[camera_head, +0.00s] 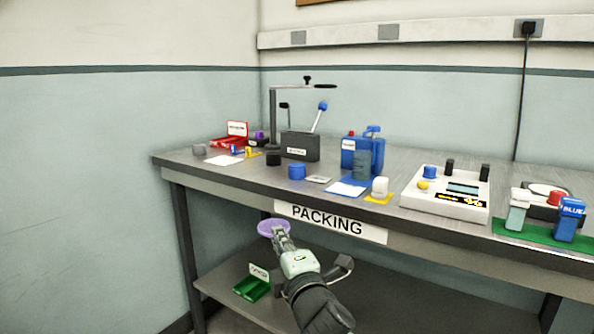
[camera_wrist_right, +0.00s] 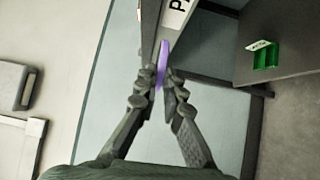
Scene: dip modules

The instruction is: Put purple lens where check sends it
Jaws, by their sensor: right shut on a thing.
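The purple lens (camera_head: 272,228) is a flat disc held by my right gripper (camera_head: 279,230), in front of the table's front edge and left of the PACKING sign. In the right wrist view the purple lens (camera_wrist_right: 162,62) shows edge-on between the two fingers of my right gripper (camera_wrist_right: 163,85), which is shut on it. A check device (camera_head: 448,192) with a small yellow display stands on the table at the right; its reading is too small to be sure of. A red tray (camera_head: 228,141) sits at the table's back left. A green tray (camera_head: 253,288) lies on the lower shelf. My left gripper is not in view.
The PACKING sign (camera_head: 331,222) hangs on the table's front edge. A dark stand (camera_head: 300,146) with a lever, a blue device (camera_head: 364,152) and several small blocks stand on the table (camera_head: 190,175). A green mat (camera_head: 545,240) with containers is at the right.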

